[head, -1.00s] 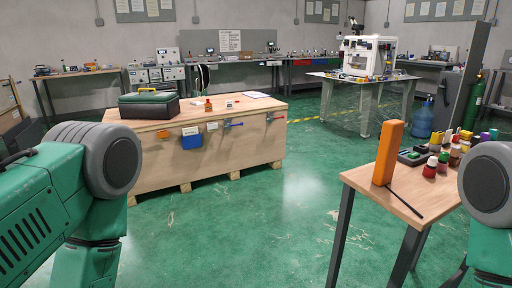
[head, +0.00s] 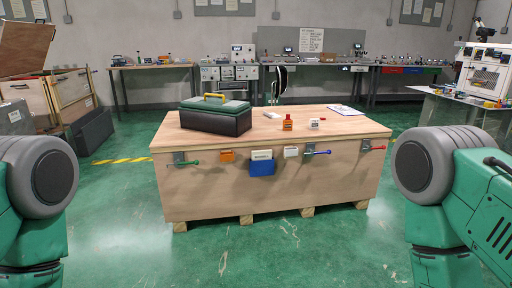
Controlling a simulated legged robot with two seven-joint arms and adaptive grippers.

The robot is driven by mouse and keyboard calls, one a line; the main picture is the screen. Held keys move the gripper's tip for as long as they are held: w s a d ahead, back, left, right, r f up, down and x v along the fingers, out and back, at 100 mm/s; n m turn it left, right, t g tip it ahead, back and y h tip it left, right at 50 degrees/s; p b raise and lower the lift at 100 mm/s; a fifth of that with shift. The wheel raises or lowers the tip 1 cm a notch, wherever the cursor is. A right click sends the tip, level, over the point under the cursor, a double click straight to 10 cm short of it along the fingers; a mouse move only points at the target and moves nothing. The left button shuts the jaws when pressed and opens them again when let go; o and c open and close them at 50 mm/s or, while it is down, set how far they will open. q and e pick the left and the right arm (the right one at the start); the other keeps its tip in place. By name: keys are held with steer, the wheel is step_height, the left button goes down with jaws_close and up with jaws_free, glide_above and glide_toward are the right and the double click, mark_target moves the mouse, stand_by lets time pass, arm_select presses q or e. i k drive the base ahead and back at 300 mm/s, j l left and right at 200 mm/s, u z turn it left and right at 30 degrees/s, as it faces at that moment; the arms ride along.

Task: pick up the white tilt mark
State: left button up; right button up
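A large wooden crate (head: 330,180) stands ahead in the head view. A small white item with dark marks (head: 314,124) sits on its top, right of an orange-red bottle (head: 288,122). A white tag (head: 291,152) is on the crate's front face, between a blue pocket (head: 262,168) and a blue-handled lever (head: 318,153). I cannot tell which white item is the tilt mark. Parts of both my arms show at the left and right edges, but neither gripper is in view.
A dark green toolbox (head: 216,115) and a clipboard (head: 345,109) lie on the crate. An orange tag (head: 227,155), a green-handled lever (head: 188,162) and a red-handled lever (head: 372,147) are on its front. Green floor (head: 290,250) before the crate is clear.

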mark_target(315, 123)
steer(key=i+l+z, duration=0.1)
steer(key=i+z, duration=0.15)
steer(key=i, duration=0.3)
steer(key=i+z, duration=0.25)
steer(key=i, duration=0.25)
steer(key=i+j+z, duration=0.1)
steer(key=i+z, duration=0.15)
steer(key=i, duration=0.3)
steer(key=i+j+z, duration=0.2)
steer(key=i, duration=0.3)
